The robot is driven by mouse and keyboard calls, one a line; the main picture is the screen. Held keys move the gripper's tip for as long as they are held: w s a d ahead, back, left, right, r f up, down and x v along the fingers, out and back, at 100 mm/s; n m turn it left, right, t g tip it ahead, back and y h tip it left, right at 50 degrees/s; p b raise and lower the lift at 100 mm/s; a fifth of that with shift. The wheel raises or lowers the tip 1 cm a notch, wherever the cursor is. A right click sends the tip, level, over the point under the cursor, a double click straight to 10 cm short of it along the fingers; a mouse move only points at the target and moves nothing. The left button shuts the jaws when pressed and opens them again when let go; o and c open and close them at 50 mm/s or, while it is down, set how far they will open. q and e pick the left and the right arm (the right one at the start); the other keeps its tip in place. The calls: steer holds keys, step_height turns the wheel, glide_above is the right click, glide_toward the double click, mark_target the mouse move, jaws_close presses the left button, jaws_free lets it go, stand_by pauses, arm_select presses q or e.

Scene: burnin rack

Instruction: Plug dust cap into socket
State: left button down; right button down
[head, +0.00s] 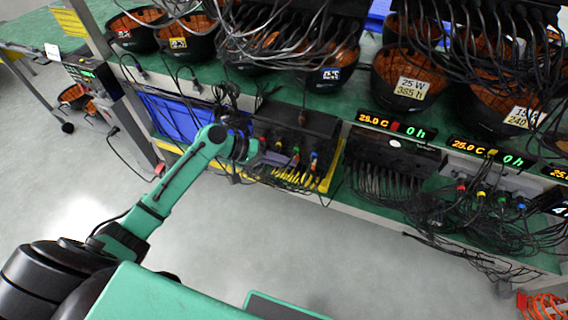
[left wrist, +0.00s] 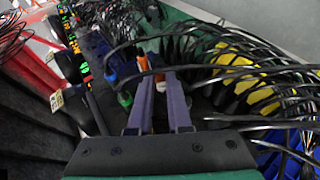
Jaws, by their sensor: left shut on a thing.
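My left gripper (head: 277,157) reaches in from the left to the dark socket panel (head: 318,124) on the rack's lower shelf. In the left wrist view its two purple-grey fingers (left wrist: 159,88) are nearly parallel and shut on a small orange-and-white piece (left wrist: 160,82), which looks like the dust cap and is mostly hidden between them. An orange piece (left wrist: 143,63) shows just beyond the fingertips; I cannot tell whether it is part of the held cap. Coloured caps or plugs sit nearby, including a blue one (head: 314,155) and a green one (left wrist: 125,99). The cap's contact with a socket is hidden.
Black cables (left wrist: 240,60) loop close around the fingers. A blue bin (head: 178,115) stands left of the panel. Black bowls of orange material (head: 405,78) line the upper shelf. Cables hang off the shelf at the right (head: 440,220). The grey floor (head: 260,240) in front is clear.

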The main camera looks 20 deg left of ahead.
arm_select(q)
steer(key=c, duration=0.8)
jaws_free()
steer(key=shift+d, duration=0.1)
steer(key=v, duration=1.4)
steer(key=shift+a+r, duration=0.25)
steer(key=shift+a, duration=0.05)
